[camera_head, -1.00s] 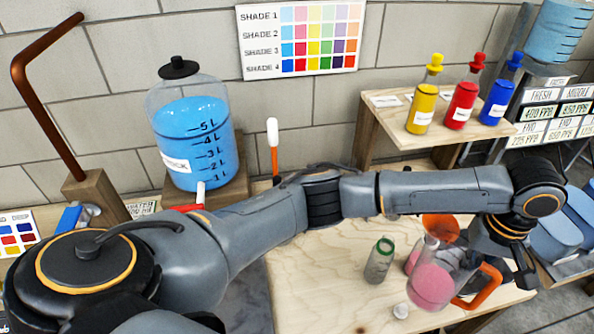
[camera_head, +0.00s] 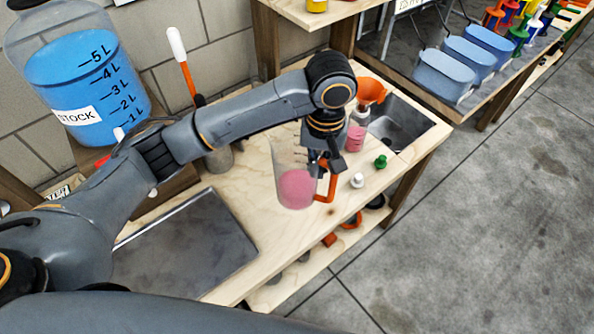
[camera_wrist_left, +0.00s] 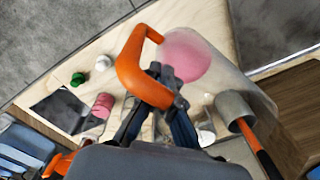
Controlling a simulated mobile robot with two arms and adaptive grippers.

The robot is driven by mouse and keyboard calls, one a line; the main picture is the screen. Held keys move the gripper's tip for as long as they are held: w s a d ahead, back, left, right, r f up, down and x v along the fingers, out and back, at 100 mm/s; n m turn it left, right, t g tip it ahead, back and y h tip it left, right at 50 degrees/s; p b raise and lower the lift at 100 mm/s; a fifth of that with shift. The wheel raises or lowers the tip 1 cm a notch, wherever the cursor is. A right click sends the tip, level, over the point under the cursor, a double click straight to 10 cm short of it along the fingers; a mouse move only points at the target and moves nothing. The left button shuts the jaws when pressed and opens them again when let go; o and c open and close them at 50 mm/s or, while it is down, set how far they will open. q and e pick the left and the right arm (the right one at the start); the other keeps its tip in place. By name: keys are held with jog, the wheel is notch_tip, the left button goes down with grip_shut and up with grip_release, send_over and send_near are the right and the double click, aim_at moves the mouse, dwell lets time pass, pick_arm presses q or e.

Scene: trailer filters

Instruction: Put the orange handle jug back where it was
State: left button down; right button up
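The orange handle jug (camera_head: 297,188) is clear, with pink liquid in its lower part, and looks nearly upright. Its orange handle (camera_head: 328,186) faces right in the head view. My left gripper (camera_head: 325,160) is shut on the handle and holds the jug over the light wooden table (camera_head: 262,220). In the left wrist view, the orange handle (camera_wrist_left: 134,65) is between the fingers (camera_wrist_left: 160,98), and pink liquid shows behind it. Whether the jug's base touches the table I cannot tell. My right gripper is not in view.
An orange funnel (camera_head: 370,90), a pink-filled bottle (camera_head: 355,138), a green cap (camera_head: 381,161) and a white cap (camera_head: 357,180) are on the right side. A grey metal plate (camera_head: 190,245) lies at left. A blue stock tank (camera_head: 85,80) stands behind it.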

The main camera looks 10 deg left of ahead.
aim_at(303, 161)
pick_arm(q)
jog(key=w+a+f, duration=0.2)
jog(key=w+a+f+p, duration=0.1)
jog(key=w+a+f, duration=0.1)
jog(key=shift+w+f, duration=0.1)
jog(key=shift+f, duration=0.3)
jog(key=shift+w+a+f, duration=0.1)
jog(key=shift+w+f, duration=0.25)
jog(key=shift+f, duration=0.2)
jog(key=f, duration=0.1)
jog(key=f+p, duration=0.1)
jog(key=f, duration=0.2)
jog(key=shift+w+a+p, duration=0.25)
jog(key=shift+p, duration=0.05)
jog(key=c, duration=2)
grip_release()
jog(key=shift+f, duration=0.15)
jog(key=shift+c, duration=0.2)
jog(key=o, duration=0.5)
